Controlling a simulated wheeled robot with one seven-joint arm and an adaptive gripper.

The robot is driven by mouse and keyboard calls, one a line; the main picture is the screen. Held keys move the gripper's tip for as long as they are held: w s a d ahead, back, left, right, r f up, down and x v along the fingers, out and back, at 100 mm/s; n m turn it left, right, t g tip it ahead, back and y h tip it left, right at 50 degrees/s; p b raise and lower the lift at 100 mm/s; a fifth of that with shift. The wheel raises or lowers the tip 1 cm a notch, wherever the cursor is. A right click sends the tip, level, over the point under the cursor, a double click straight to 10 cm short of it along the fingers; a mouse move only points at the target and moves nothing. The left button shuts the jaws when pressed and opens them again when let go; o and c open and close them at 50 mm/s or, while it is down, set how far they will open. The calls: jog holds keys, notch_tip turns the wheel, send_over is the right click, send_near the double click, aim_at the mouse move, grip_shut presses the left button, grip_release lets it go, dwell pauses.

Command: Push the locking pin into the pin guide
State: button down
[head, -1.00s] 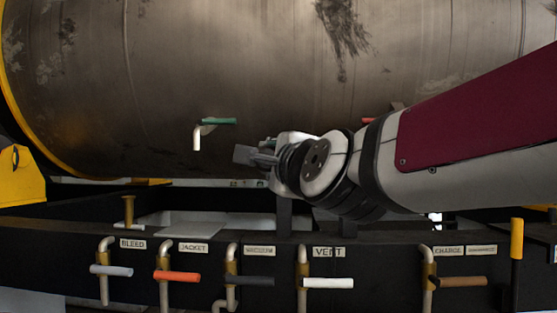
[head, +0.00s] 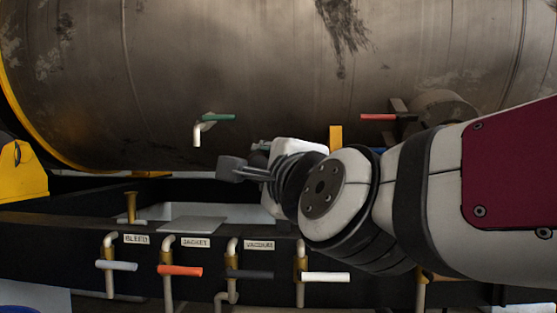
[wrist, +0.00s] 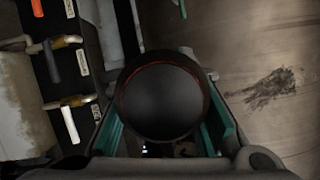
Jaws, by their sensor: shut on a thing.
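My gripper (head: 250,166) is in front of the lower side of the big tank, near the middle of the head view. In the wrist view, a dark round knob (wrist: 162,100) with a thin reddish ring sits between the teal finger pads, and the gripper is shut on it. I take this knob to be the head of the locking pin; its shaft is hidden behind it. A dark grey end also shows at the gripper's tip in the head view. I cannot make out the pin guide for certain in either view.
A tank (head: 250,70) fills the back. A green-handled tap (head: 217,117) and a red handle (head: 378,116) stick out from it. A yellow block (head: 336,137) stands behind my arm. Valves with white, orange (head: 180,271) and dark levers line the front rail.

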jog(key=s+a+p, duration=0.1)
jog(key=s+p, duration=0.6)
jog(key=s, duration=1.5)
jog(key=shift+a+p, duration=0.2)
jog(key=shift+p, duration=0.1)
dwell(0.5)
jog(key=shift+w+r, duration=0.1)
jog(key=shift+w, duration=0.05)
